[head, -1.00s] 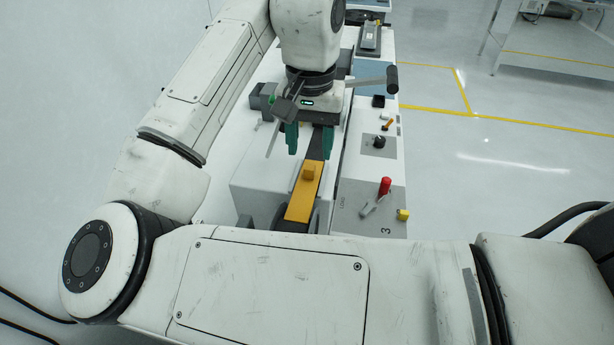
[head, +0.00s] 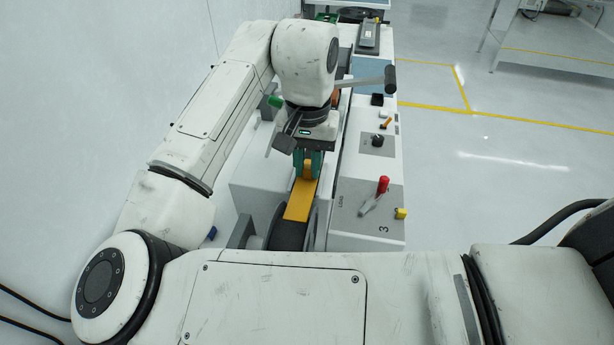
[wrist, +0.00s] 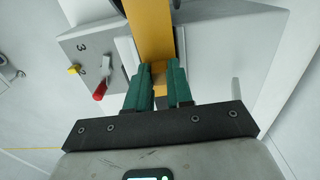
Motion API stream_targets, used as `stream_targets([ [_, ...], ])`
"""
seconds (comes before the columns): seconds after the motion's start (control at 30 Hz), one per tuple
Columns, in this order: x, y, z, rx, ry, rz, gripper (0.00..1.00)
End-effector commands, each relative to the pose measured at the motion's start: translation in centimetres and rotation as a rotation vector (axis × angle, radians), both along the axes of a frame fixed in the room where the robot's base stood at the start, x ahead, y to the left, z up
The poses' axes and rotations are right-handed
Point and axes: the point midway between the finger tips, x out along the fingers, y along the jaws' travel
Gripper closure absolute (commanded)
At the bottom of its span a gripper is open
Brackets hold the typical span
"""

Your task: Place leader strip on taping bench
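The leader strip is a flat yellow strip (head: 299,207) with a raised yellow block. It lies along the dark track of the white machine, its near end over a dark wheel (head: 288,236). In the wrist view the strip (wrist: 150,35) runs up out of the picture. My gripper (head: 307,172) points down with its green fingers on both sides of the block. In the wrist view my gripper (wrist: 158,80) has the block between its fingers, looking closed on it. The fingers hide part of the block. I cannot tell which surface is the taping bench.
The machine's panel, marked LOAD and 3, carries a red-handled lever (head: 383,185), a yellow knob (head: 401,213) and a black knob (head: 378,140). A long handle (head: 388,77) sticks out by my arm. A white table (head: 570,52) stands at far right beyond open floor.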

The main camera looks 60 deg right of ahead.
Motion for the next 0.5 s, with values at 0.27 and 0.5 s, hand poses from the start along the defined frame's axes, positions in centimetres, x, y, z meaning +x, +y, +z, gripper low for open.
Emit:
stream_targets([
  [0.27,0.01,0.0,0.02,0.0,0.0,0.0,1.0],
  [0.5,0.01,0.0,0.04,0.0,0.0,0.0,1.0],
])
